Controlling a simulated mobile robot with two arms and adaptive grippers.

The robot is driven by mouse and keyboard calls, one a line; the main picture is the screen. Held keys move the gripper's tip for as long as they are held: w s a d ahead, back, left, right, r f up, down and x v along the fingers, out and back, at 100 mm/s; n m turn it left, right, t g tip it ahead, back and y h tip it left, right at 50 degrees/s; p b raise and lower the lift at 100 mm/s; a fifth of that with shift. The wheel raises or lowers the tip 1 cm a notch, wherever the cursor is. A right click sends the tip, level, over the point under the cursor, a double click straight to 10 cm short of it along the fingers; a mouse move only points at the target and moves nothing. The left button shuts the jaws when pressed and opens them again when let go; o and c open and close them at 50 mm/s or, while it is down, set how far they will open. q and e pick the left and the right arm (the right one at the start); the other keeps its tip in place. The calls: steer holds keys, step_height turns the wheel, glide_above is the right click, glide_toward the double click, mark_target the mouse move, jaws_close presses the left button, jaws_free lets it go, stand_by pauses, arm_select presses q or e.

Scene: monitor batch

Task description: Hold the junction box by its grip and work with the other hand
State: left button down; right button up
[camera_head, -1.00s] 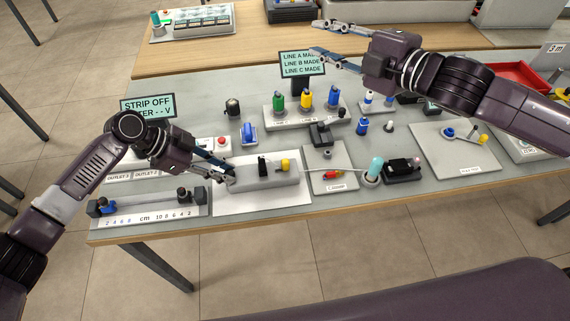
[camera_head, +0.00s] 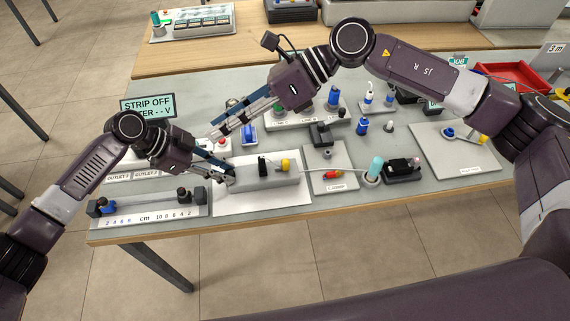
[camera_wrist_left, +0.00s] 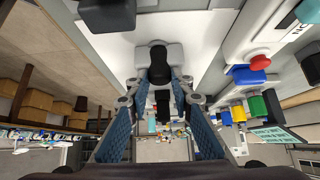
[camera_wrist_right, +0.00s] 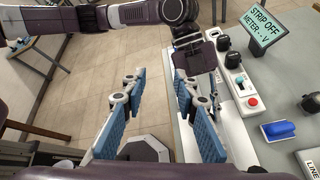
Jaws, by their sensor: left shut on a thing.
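The junction box (camera_head: 268,178) is a long light-grey block on a white mat (camera_head: 262,203) near the table's front edge. It carries a black part (camera_head: 262,166) and a yellow part (camera_head: 285,165) on top. My left gripper (camera_head: 229,174) is shut on the grip at its left end. In the left wrist view the dark grip (camera_wrist_left: 158,65) sits between the fingertips. My right gripper (camera_head: 220,121) is open and empty, above the table, behind and left of the box. In the right wrist view its fingers (camera_wrist_right: 160,76) are apart with nothing between them.
A ruler fixture (camera_head: 150,213) lies left of the mat. A red button box (camera_head: 222,145) and a blue part (camera_head: 249,134) are behind the box. A plate with a red part (camera_head: 332,175), a cyan-topped post (camera_head: 375,167) and a black block (camera_head: 403,169) stand right.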

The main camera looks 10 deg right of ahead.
steer(key=w+d+f+n+h, duration=0.1)
steer(key=d+f+n+h, duration=0.15)
steer(key=f, duration=0.25)
steer(key=w+d+f+n+h, duration=0.1)
steer(key=d+f+h, duration=0.1)
steer(key=f+h, duration=0.3)
steer(key=t+h, duration=0.1)
steer(key=h, duration=0.4)
glide_above(285, 162)
step_height(285, 162, down, 4)
steer(key=shift+n+y, duration=0.25)
steer(key=shift+d+f, duration=0.1)
steer(key=shift+f, duration=0.1)
steer(key=shift+w+f, duration=0.1)
steer(key=shift+f, duration=3.15)
jaws_close()
